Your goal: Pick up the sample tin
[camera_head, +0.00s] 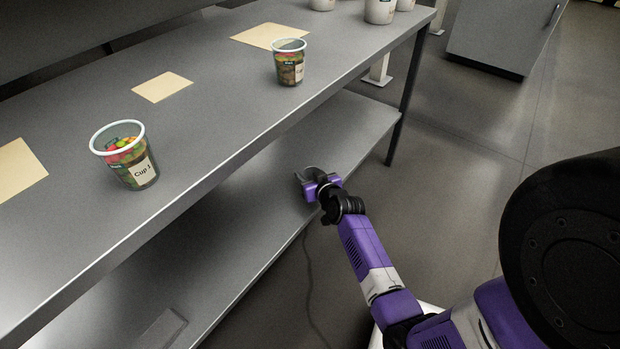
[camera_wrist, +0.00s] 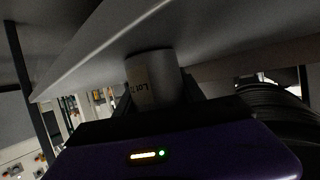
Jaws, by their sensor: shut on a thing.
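The sample tin (camera_wrist: 150,65) is a grey cylinder with a tan label whose lettering is only partly readable. It shows in the wrist view, between the dark fingers of my gripper, which is shut on it. In the head view my gripper (camera_head: 311,178) is at the lower shelf, below the front edge of the tabletop. A small grey shape shows at its jaws there, too small to tell tin from fingers. The tin's lower part is hidden behind my gripper in the wrist view. I cannot tell whether it touches the shelf.
The grey tabletop (camera_head: 215,105) overhangs the lower shelf (camera_head: 345,130). A table leg (camera_head: 408,90) stands beyond my gripper. Floor right of the table is open.

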